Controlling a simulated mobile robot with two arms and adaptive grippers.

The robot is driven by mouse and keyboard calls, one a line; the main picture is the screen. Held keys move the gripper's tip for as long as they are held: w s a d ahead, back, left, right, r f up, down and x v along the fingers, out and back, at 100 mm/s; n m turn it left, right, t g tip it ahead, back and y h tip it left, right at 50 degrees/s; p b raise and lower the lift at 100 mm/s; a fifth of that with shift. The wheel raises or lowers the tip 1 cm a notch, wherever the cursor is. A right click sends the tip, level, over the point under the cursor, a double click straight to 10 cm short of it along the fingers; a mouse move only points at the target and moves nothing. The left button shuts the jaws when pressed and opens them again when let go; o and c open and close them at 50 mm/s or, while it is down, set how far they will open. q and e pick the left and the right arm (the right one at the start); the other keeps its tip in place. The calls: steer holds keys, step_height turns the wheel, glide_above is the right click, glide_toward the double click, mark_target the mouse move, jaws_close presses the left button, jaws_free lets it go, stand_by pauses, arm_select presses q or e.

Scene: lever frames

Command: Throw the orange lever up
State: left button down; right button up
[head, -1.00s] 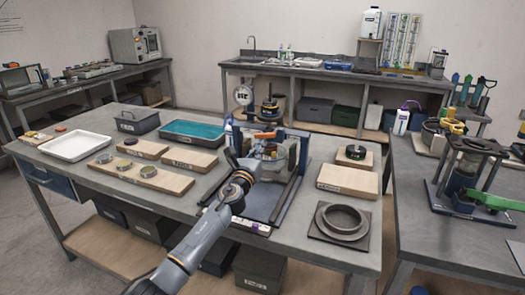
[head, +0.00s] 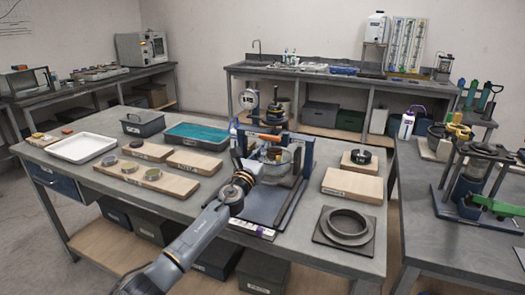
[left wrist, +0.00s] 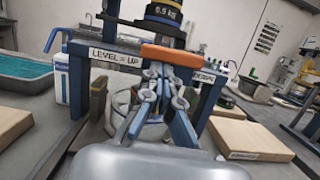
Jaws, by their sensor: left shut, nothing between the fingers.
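The orange lever (head: 271,138) is on the blue-framed apparatus (head: 303,165) on the middle table. In the left wrist view the lever (left wrist: 170,55) lies nearly level across the picture, below a dark round weight (left wrist: 160,15) marked in kg. A label (left wrist: 115,56) reading "LEVEL = UP" is on the frame's crossbar, left of the lever. My left gripper (left wrist: 164,76) is shut and empty. Its fingertips appear just below the lever's near side; I cannot tell whether they touch it. In the head view my wrist hides part of the apparatus. My right gripper is not in view.
Wooden boards (head: 353,185) and a dark ring on a square plate (head: 345,226) stand to the right of the apparatus. A white tray (head: 82,148), a teal-filled tray (head: 200,136) and more boards are to the left. The table's front strip is mostly clear.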

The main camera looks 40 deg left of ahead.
arm_select(q)
steer(key=v, duration=1.2)
steer(key=shift+f, duration=0.15)
